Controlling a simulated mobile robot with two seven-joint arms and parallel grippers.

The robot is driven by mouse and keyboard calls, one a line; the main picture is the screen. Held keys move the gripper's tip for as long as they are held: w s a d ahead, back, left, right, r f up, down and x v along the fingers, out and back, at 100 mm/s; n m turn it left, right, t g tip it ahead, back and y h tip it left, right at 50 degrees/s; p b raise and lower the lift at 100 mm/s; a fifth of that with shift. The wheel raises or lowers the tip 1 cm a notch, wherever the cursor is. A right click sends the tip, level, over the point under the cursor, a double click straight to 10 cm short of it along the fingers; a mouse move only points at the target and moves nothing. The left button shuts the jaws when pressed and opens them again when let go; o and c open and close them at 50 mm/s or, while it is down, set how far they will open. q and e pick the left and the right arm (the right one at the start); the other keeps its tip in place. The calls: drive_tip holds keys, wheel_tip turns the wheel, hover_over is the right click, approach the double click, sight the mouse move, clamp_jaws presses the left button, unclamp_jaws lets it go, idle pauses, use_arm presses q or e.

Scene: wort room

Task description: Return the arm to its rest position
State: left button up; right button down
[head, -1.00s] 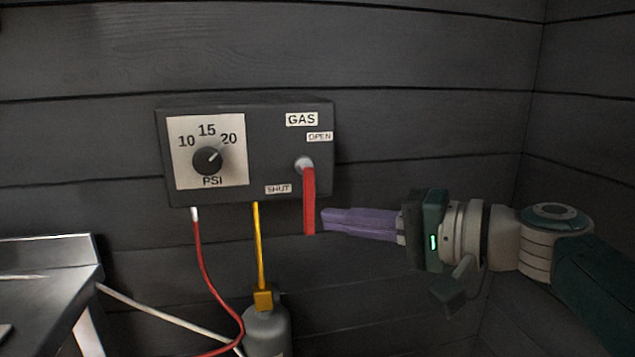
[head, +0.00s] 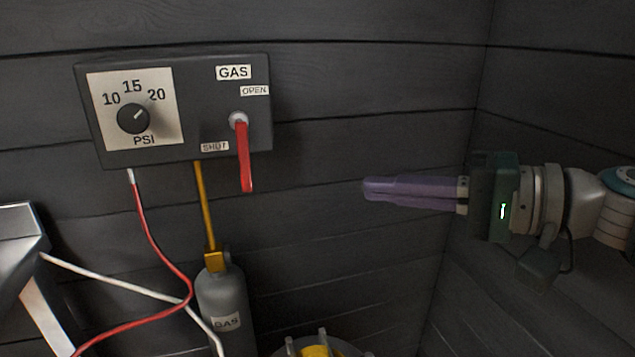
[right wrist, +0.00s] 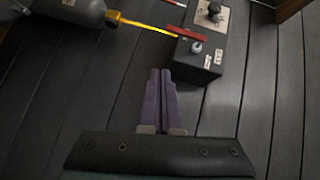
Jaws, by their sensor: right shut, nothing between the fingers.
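My right gripper (head: 366,190) has purple fingers pressed together with nothing between them. It points left in the head view, in open air to the right of the gas box and apart from it. Its fingers also show in the right wrist view (right wrist: 160,75). The red gas lever (head: 245,157) hangs straight down from its pivot on the gas box (head: 200,130), pointing at neither label exactly. It also shows in the right wrist view (right wrist: 188,33), clear of my fingertips. My left gripper is not in view.
The pressure dial (head: 133,118) points up and right, near 20. A grey gas bottle (head: 222,295) stands below the box on a yellow pipe (head: 205,205). Red and white hoses run at lower left, beside a metal table (head: 15,235). A side wall is at right.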

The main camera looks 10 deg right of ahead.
drive_tip(key=shift+s, duration=0.1)
drive_tip(key=s+a+f+n+g+h+p, duration=0.1)
drive_tip(key=s+f+n+g+h+p, duration=0.25)
drive_tip(key=s, duration=0.55)
drive_tip(key=s+f+n+g+h+p, duration=0.1)
drive_tip(key=s+n+g+h+p, duration=0.25)
drive_tip(key=s+p, duration=0.35)
drive_tip(key=s+d+r+n+h+p, duration=0.1)
drive_tip(key=s+d+r+h+p, duration=0.3)
drive_tip(key=s+r, duration=0.55)
wheel_tip(320, 180, up, 35)
drive_tip(key=a+h+p, duration=0.1)
drive_tip(key=p, duration=3.6)
drive_tip(key=shift+s, duration=0.35)
drive_tip(key=shift+a, duration=0.1)
